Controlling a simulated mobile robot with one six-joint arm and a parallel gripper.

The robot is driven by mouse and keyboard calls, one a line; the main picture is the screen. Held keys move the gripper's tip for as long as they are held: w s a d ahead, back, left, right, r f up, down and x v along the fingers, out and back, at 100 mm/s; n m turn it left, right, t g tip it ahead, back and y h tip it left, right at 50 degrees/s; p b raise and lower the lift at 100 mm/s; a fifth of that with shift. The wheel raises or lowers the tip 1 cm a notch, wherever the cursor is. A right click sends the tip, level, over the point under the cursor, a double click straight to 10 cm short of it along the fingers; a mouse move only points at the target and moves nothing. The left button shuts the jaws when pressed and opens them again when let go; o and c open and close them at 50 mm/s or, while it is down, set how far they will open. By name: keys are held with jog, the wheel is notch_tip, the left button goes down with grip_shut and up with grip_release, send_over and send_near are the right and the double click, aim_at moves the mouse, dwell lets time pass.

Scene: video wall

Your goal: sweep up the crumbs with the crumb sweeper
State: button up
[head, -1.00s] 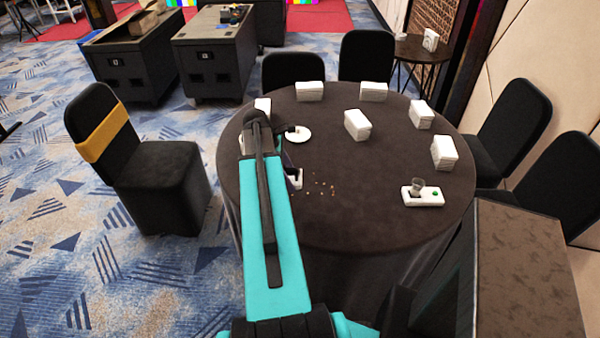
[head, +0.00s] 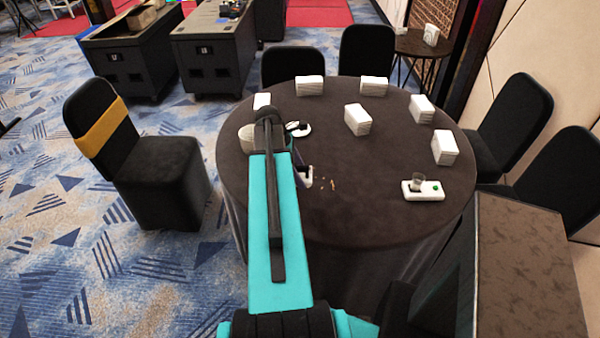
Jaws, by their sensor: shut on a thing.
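A few brown crumbs (head: 333,184) lie on the dark round table, just right of my arm. The crumb sweeper (head: 307,178) shows as a small white and dark piece beside my arm, low at the tabletop and just left of the crumbs. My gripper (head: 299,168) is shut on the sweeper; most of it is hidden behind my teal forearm. Any crumbs under or behind the sweeper are hidden.
The round table (head: 380,215) carries several white napkin stacks (head: 358,120), a small plate (head: 303,129) with a dark item, and a white tray (head: 424,190) with a cup at the right. Black chairs stand around it. The tabletop's front middle is clear.

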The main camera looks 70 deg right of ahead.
jog(key=shift+f+b, duration=0.6)
jog(key=shift+f, duration=0.25)
jog(key=shift+w, duration=0.1)
jog(key=w+a+r+n+h, duration=0.1)
jog(key=w+a+r+n, duration=0.15)
jog(key=w+a, duration=1)
jog(key=w+a+r+n, duration=0.1)
jog(key=w+a+r, duration=0.2)
jog(key=w+a, duration=0.95)
jog(key=w+a+r+n, duration=0.1)
jog(key=w+a, duration=0.4)
jog(key=a, duration=0.5)
jog(key=w+a+r+n+t+b, duration=0.1)
jog(key=w+a+r, duration=0.2)
jog(key=a, duration=0.8)
jog(key=w+a+r+n+h, duration=0.1)
jog(key=w+a+r, duration=0.2)
jog(key=w+a, duration=0.4)
jog(key=a, duration=0.4)
jog(key=shift+w+a+t+b, duration=0.25)
jog(key=shift+t+b, duration=0.05)
